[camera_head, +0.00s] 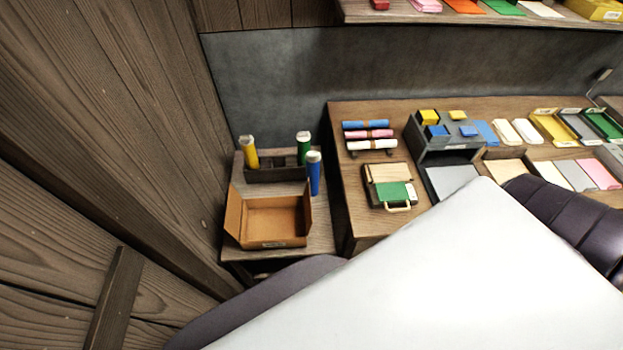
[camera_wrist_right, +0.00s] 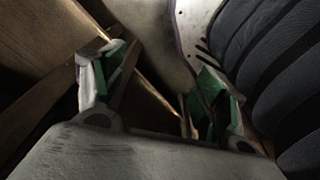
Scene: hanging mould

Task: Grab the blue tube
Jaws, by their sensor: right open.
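My left gripper is not in view.
A yellow tube (camera_head: 249,153) and a green tube (camera_head: 303,147) stand at the rack. An open cardboard box (camera_head: 272,240) is in front. A desk (camera_head: 345,205) with rolls, a green case (camera_head: 391,192) and trays is close on the right; a wooden wall is left.

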